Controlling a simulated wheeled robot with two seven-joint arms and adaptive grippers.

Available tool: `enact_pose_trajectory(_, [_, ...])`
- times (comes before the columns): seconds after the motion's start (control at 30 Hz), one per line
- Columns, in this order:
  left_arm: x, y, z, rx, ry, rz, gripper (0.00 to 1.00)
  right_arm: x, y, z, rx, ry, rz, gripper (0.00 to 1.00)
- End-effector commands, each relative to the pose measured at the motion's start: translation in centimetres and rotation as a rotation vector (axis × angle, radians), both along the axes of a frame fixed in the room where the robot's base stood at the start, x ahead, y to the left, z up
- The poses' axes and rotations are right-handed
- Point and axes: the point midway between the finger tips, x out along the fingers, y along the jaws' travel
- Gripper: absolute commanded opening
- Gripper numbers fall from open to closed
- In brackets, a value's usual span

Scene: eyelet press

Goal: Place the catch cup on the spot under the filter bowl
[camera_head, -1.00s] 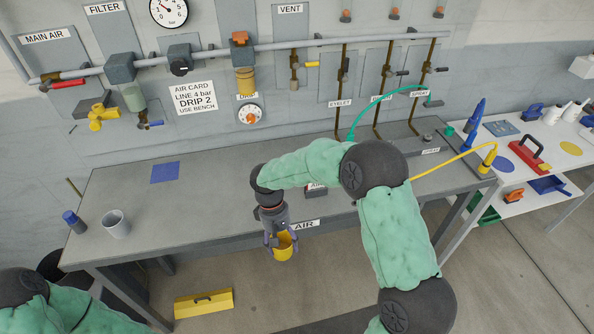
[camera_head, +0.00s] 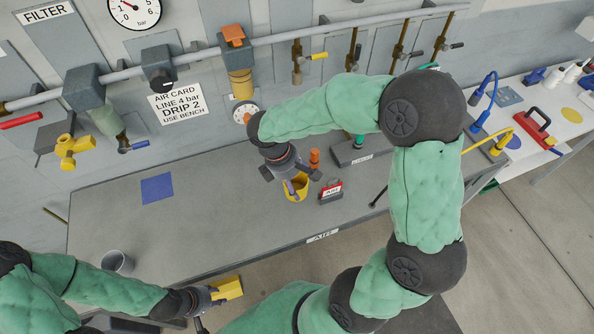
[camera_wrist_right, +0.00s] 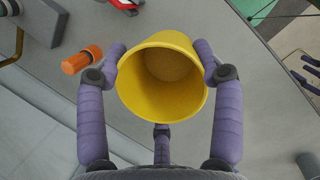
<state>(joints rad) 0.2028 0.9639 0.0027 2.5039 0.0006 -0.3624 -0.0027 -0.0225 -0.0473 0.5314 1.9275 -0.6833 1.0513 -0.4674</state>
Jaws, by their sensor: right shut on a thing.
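The yellow catch cup (camera_head: 297,188) is in my right gripper (camera_head: 295,186), over the front part of the grey bench at the middle of the head view. The filter bowl (camera_head: 108,121) hangs on the wall under the FILTER sign at the left. A flat blue square (camera_head: 157,188) lies bare on the bench, right of and below the bowl in the picture. My left gripper (camera_head: 208,302) is near the bench's front edge; its fingers are unclear.
A grey cup (camera_head: 117,262) stands at the bench's left end. A red-and-white tagged block (camera_head: 331,191) and an orange cylinder (camera_head: 314,158) are close right of the held cup. A yellow valve (camera_head: 73,151) juts from the wall. The bench between cup and blue square is clear.

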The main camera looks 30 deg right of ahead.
Motion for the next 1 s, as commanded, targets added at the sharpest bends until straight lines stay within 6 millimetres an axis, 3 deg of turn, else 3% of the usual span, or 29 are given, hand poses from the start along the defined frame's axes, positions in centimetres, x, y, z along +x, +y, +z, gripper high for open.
enact_pose_trajectory(0.27, [0.0, 0.0, -0.6, 0.0, -0.001, 0.0, 0.4, 4.6, -4.1, -2.8, 0.0, 0.0, -0.004, 0.34])
enact_pose_trajectory(0.5, [0.0, 0.0, -1.1, 0.0, -0.001, 0.0, 0.4, 6.7, -5.9, -6.6, -0.001, 0.001, -0.002, 0.34])
enact_pose_trajectory(0.83, [0.1, 0.0, -1.4, 0.0, -0.001, 0.0, 0.4, 7.9, -6.9, -8.4, 0.0, 0.0, -0.003, 0.34])
enact_pose_trajectory(1.0, [0.1, 0.0, -1.8, 0.0, -0.001, 0.0, 0.4, 7.9, -7.0, -10.9, 0.001, 0.002, -0.003, 0.34])
